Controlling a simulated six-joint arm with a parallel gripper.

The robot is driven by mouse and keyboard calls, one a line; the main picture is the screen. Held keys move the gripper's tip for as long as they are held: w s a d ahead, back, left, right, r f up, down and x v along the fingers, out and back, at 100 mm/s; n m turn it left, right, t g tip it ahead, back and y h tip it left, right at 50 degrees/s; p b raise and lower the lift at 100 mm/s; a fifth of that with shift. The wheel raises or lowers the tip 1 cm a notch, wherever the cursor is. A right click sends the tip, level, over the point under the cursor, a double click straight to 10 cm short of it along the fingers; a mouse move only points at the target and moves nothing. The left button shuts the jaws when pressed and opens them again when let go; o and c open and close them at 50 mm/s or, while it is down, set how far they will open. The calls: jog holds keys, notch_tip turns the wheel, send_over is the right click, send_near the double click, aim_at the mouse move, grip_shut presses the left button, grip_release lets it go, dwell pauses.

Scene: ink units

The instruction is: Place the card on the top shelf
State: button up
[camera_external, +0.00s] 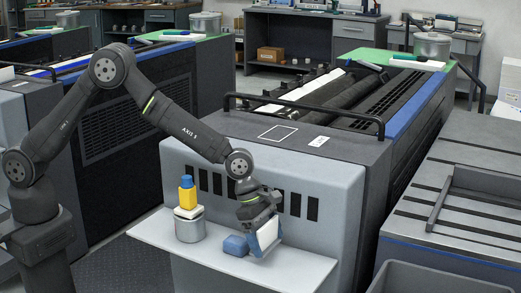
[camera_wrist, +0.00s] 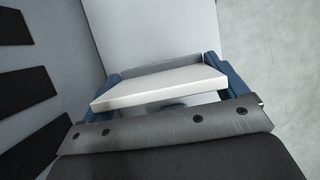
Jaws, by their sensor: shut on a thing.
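My gripper (camera_external: 264,226) is shut on a white card (camera_external: 268,233), low over the front ledge. In the wrist view the card (camera_wrist: 160,88) is a thick pale slab spanning the gap between the two blue fingers of my gripper (camera_wrist: 163,70). In the external view the card is tilted steeply; whether its lower edge touches the ledge I cannot tell. No place is labelled as the top shelf. The machine's flat top (camera_external: 245,125) is above and behind my gripper, with a white square outline (camera_external: 278,133) on it.
A blue block (camera_external: 235,245) sits on the white ledge (camera_external: 290,268), just left of the card. A black rail (camera_external: 300,108) crosses the machine's top.

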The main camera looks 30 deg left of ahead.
aim_at(267, 250)
jog(key=shift+w+f, duration=0.15)
jog(key=shift+f, duration=1.9)
jog(key=shift+f, duration=0.2)
jog(key=o, duration=0.7)
jog(key=shift+r, duration=0.15)
jog(key=v, duration=1.2)
